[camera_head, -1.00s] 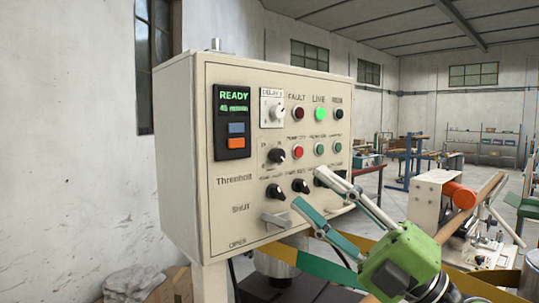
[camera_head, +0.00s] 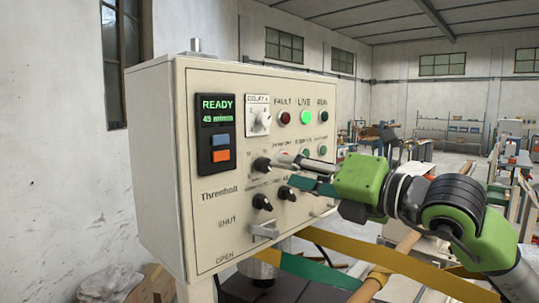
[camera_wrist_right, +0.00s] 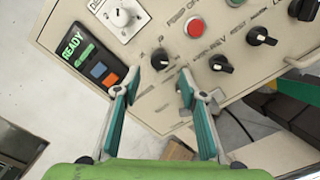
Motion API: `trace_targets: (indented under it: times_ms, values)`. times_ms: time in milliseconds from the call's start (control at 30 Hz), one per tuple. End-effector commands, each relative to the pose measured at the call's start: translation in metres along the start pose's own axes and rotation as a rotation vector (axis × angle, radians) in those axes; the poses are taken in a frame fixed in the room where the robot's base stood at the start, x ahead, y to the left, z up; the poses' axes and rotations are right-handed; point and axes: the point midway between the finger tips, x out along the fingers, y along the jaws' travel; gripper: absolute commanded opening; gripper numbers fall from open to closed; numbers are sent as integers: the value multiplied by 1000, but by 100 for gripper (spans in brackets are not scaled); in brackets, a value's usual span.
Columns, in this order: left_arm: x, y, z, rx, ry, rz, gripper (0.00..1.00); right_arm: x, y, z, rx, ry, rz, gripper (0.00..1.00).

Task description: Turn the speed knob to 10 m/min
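The control panel (camera_head: 235,205) has a display (camera_head: 216,110) reading READY and what looks like 45 m/min. A black knob (camera_head: 262,164) sits to the right of the display's lower buttons; its label is not legible. In the wrist view this knob (camera_wrist_right: 159,59) lies between and just beyond the fingertips of my right gripper (camera_wrist_right: 158,76). That gripper is open and empty, its fingers apart on either side of the knob. In the head view my right gripper (camera_head: 286,170) reaches in from the right and covers part of the panel. My left gripper is not in view.
Two more black knobs (camera_head: 262,202) (camera_head: 287,193) and a lever (camera_head: 264,231) marked SHUT and OPEN sit lower on the panel. A white DELAY dial (camera_head: 259,116) and red and green lamps are above. A yellow band (camera_head: 365,250) passes below.

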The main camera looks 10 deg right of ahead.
Motion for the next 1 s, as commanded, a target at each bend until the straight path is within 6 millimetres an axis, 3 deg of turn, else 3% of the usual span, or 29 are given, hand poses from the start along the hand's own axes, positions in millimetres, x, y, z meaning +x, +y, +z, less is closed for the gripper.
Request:
trace_targets:
  times_ms: [33,300,733,867,900,1000]
  values:
    - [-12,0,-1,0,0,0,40,12,5,3,3,4,1,38]
    - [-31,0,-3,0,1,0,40,52,2,2,1,1,0,38]
    - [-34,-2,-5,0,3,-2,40,61,0,0,-1,0,1,38]
    - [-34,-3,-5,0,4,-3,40,61,0,0,-1,0,1,5]
    - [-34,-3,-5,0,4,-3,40,61,0,0,-1,0,1,0]
    - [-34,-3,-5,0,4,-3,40,61,0,-1,-1,0,1,0]
